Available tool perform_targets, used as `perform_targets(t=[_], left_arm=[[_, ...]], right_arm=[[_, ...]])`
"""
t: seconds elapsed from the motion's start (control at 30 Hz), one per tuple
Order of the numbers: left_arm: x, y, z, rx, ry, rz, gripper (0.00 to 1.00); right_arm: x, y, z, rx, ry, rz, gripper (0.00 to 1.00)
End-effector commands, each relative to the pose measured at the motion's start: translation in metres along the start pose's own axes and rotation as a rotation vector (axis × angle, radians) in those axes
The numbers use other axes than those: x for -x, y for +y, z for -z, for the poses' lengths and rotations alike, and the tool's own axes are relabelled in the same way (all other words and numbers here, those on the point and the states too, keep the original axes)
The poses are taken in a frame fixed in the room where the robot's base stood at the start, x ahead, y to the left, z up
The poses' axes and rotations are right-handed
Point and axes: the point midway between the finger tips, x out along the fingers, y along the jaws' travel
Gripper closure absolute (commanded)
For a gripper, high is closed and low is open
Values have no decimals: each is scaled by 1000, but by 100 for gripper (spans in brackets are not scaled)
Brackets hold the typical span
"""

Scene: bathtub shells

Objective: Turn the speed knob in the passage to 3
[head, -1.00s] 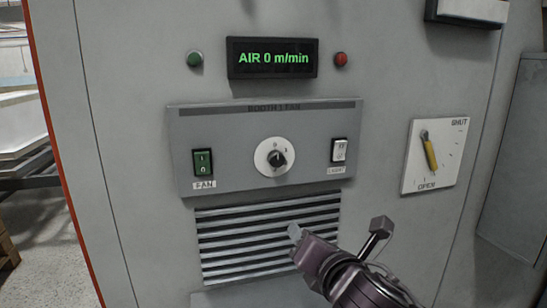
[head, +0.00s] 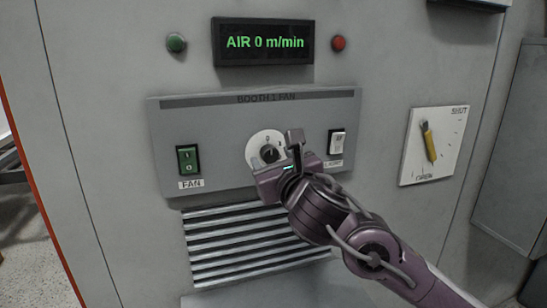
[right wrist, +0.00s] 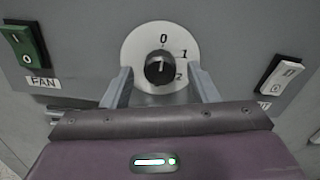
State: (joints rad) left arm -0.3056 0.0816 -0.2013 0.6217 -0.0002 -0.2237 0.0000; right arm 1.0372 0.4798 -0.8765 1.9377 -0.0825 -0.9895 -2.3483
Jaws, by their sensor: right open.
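The speed knob (head: 269,153) is a small black knob on a round white dial in the middle of the grey "BOOTH 1 FAN" panel (head: 235,115). In the right wrist view the knob (right wrist: 160,67) has its white mark pointing up at 0; 1 and 2 show at the dial's right, and no 3 is visible. My right gripper (head: 276,160) is open in front of the dial. In the right wrist view its two fingers (right wrist: 161,88) stand either side of the knob, lower in the picture, with nothing between them. My left gripper is not in view.
A green FAN switch (head: 188,159) is left of the dial, a white switch (head: 337,141) right of it. The display (head: 264,42) above reads "AIR 0 m/min". A yellow lever (head: 429,141) sits on a plate at right. A louvred vent (head: 240,250) lies below.

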Motion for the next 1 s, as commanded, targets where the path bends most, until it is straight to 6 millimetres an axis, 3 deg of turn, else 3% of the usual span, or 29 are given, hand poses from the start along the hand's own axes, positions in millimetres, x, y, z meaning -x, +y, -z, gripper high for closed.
perform_targets(t=[0.3,0.67,1.0], left_arm=[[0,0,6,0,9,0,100],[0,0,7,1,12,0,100],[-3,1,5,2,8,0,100]], right_arm=[[-4,0,0,0,0,1,46],[-4,0,0,-1,1,1,91],[-4,0,1,-54,1,1,91]])
